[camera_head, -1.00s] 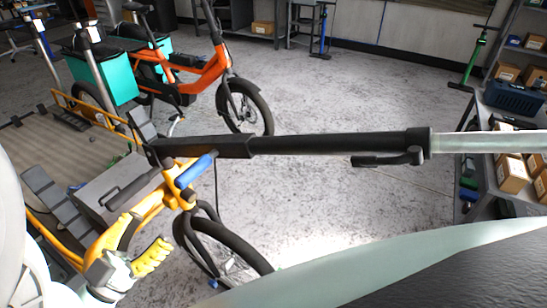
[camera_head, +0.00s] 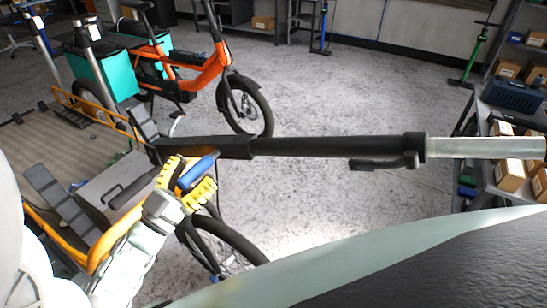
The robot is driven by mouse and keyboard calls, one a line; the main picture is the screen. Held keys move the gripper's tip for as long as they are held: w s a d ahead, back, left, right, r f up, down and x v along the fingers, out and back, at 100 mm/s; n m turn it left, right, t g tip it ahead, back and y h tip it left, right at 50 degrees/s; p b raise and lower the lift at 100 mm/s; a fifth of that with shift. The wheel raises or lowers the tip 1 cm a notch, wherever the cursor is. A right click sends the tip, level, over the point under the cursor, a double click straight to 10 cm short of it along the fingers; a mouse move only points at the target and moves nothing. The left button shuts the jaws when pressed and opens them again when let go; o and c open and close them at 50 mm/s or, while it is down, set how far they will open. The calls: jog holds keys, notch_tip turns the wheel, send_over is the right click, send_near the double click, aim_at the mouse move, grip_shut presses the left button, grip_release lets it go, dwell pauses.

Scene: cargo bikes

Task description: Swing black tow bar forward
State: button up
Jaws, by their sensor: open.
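The black tow bar (camera_head: 320,147) lies almost level across the picture. It runs from the front of the yellow cargo bike (camera_head: 98,255) at left to a pale metal tube (camera_head: 480,147) at right. A small black lever (camera_head: 383,162) hangs under its right part. A blue handle (camera_head: 198,170) sits just below the bar's left end. My gripper (camera_head: 189,183), with yellow ribbed fingers, is open at the blue handle, one finger on each side of it. I cannot tell whether the fingers touch it.
The yellow bike's front wheel (camera_head: 222,247) is below the bar. An orange bike (camera_head: 190,75) with teal bags stands behind it. Shelves with boxes and a dark blue crate (camera_head: 513,95) are at right. The grey floor (camera_head: 350,85) behind the bar is clear.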

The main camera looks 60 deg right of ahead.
grip_shut()
dwell(0.5)
jog(key=shift+a+f, duration=0.1)
